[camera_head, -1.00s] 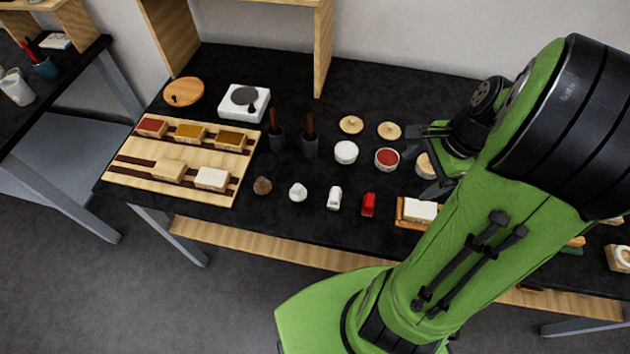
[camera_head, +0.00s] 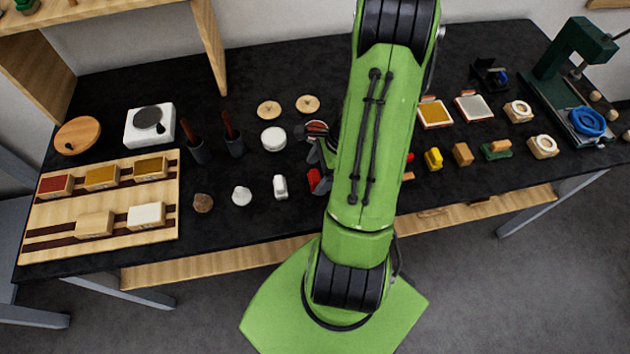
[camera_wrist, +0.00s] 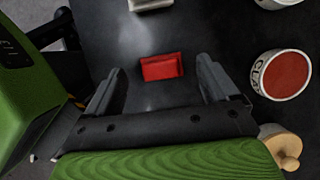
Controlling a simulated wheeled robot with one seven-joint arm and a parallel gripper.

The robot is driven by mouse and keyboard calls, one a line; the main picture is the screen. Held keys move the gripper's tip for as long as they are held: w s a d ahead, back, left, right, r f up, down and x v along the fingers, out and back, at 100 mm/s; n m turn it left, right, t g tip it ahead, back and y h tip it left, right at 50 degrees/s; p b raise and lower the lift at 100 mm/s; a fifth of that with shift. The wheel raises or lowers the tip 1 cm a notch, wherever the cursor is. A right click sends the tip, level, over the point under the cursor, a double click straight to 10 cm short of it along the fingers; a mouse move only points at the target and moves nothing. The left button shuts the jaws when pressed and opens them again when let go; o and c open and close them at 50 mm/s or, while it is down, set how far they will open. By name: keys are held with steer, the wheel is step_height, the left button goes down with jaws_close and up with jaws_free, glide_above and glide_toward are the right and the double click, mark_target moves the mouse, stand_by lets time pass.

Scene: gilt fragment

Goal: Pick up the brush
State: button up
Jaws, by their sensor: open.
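No object is plainly a brush. Two upright brown handles, the left one (camera_head: 187,130) and the right one (camera_head: 228,124), stand in dark cups on the black bench in the head view; their lower ends are hidden. A small green and tan piece (camera_head: 497,150) lies farther right; I cannot tell what it is. My gripper (camera_head: 318,152) is low over the bench, well to the right of the handles and partly hidden by my arm. In the wrist view my gripper (camera_wrist: 158,85) is open and empty, its fingers apart with a red block (camera_wrist: 162,67) beyond and between them.
A red-filled cup (camera_wrist: 280,75) and a round wooden knob (camera_wrist: 284,150) are right of the gripper in the wrist view. A wooden tray (camera_head: 60,220) is far left; a green press (camera_head: 570,60) far right.

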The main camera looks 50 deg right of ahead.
mark_target(315, 175)
steer(key=x, duration=0.2)
steer(key=shift+w+f, duration=0.15)
steer(key=shift+f, duration=0.15)
steer(key=c, duration=1.1)
step_height(315, 175, up, 10)
steer(key=shift+r+p, duration=0.15)
steer(key=shift+p, duration=0.9)
steer(key=shift+c, duration=0.2)
steer(key=o, duration=0.5)
steer(key=c, duration=0.4)
